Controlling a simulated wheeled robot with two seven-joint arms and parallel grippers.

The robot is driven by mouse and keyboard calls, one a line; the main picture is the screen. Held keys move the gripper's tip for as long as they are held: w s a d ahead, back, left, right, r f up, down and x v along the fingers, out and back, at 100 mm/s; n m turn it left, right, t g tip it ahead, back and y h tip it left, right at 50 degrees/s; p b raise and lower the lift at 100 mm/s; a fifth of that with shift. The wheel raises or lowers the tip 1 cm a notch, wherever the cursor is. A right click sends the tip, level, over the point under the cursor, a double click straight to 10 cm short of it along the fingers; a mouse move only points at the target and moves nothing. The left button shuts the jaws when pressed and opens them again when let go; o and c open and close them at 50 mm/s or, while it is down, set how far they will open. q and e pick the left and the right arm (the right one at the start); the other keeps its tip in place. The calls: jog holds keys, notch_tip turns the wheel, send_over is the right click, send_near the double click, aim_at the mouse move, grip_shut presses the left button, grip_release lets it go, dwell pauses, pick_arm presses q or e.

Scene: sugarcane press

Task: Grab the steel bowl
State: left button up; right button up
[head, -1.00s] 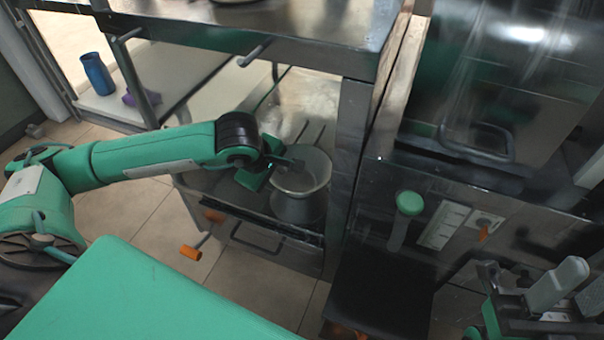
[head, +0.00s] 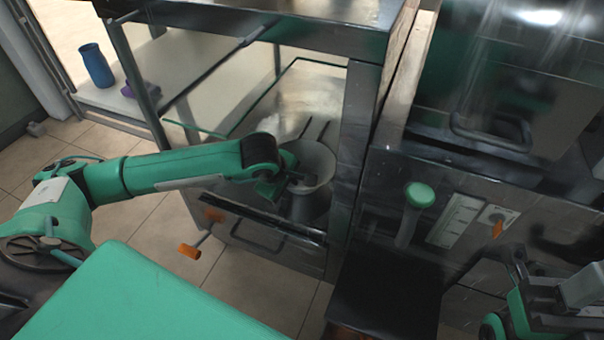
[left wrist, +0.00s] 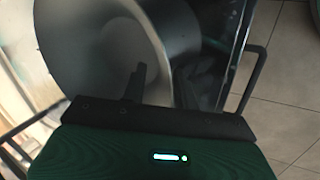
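The steel bowl (head: 318,160), a deep pale-grey vessel with a flared rim, stands upright on the lower part of the metal stand. My left gripper (head: 303,182) is at its near left side, with the fingers overlapping the bowl's rim and inside. In the left wrist view the bowl (left wrist: 95,50) fills the upper left. The fingers of my left gripper (left wrist: 160,85) look apart there, with the bowl's wall close by; contact is unclear. My right gripper (head: 520,275) shows only partly at the lower right edge, and its fingers are not clear.
The metal stand's upper shelf (head: 260,22) overhangs behind the bowl, and its upright post (head: 357,130) is close on the right. A green-topped knob (head: 419,195) and an orange handle (head: 190,251) stick out nearby. A blue cup (head: 97,66) stands far left.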

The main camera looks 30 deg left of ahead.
pick_arm(q)
grip_shut()
